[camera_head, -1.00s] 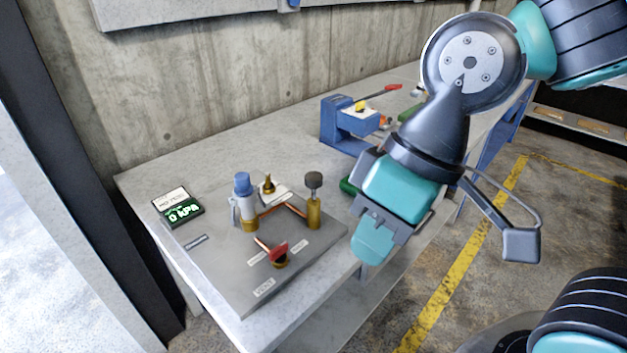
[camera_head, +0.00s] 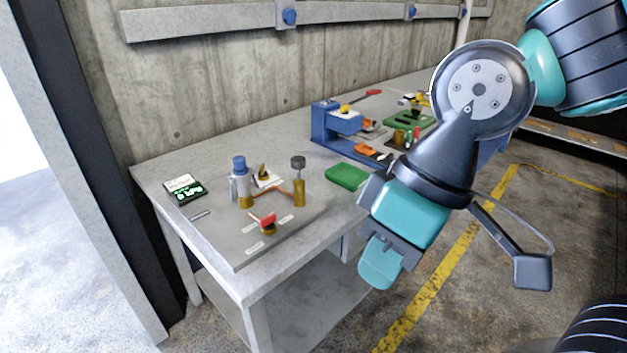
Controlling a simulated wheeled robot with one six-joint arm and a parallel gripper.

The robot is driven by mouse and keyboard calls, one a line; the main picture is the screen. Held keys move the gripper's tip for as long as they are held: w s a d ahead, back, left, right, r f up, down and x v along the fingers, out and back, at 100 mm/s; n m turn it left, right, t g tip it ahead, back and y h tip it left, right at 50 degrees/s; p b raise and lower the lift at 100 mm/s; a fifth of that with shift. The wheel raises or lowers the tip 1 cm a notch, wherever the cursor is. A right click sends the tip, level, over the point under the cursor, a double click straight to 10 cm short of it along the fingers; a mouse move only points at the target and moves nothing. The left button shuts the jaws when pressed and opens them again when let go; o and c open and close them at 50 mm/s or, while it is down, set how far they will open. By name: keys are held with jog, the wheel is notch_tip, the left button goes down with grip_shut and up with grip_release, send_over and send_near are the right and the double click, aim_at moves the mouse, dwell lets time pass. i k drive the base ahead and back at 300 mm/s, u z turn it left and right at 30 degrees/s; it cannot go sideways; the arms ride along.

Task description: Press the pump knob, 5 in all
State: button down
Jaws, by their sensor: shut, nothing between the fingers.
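A grey panel (camera_head: 232,238) lies on the near end of the workbench. A dark round knob (camera_head: 298,161) stands up on a thin rod above a brass cylinder (camera_head: 299,192), at the panel's right side; it looks like the pump knob. A gauge with a green readout (camera_head: 186,193) sits at the panel's left; its kPa figure is too small to read surely. A blue-topped cylinder (camera_head: 239,165) and a red valve handle (camera_head: 268,220) are on the panel too. My gripper (camera_head: 380,270) is shut and empty, pointing down in front of the bench, to the right of the knob and apart from it.
A green block (camera_head: 346,177) lies on the bench right of the panel. A blue vise-like fixture (camera_head: 327,122) and several small parts stand farther back. A concrete wall (camera_head: 210,90) runs behind the bench. Floor with a yellow line (camera_head: 440,275) is open at right.

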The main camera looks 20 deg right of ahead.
aim_at(298, 163)
jog(key=k, duration=0.75)
jog(key=u, duration=0.5)
jog(key=i, duration=0.45)
jog(key=u, duration=0.95)
jog(key=i, duration=1.25)
jog(key=z, duration=0.9)
jog(key=i, duration=0.3)
jog(key=z, duration=0.35)
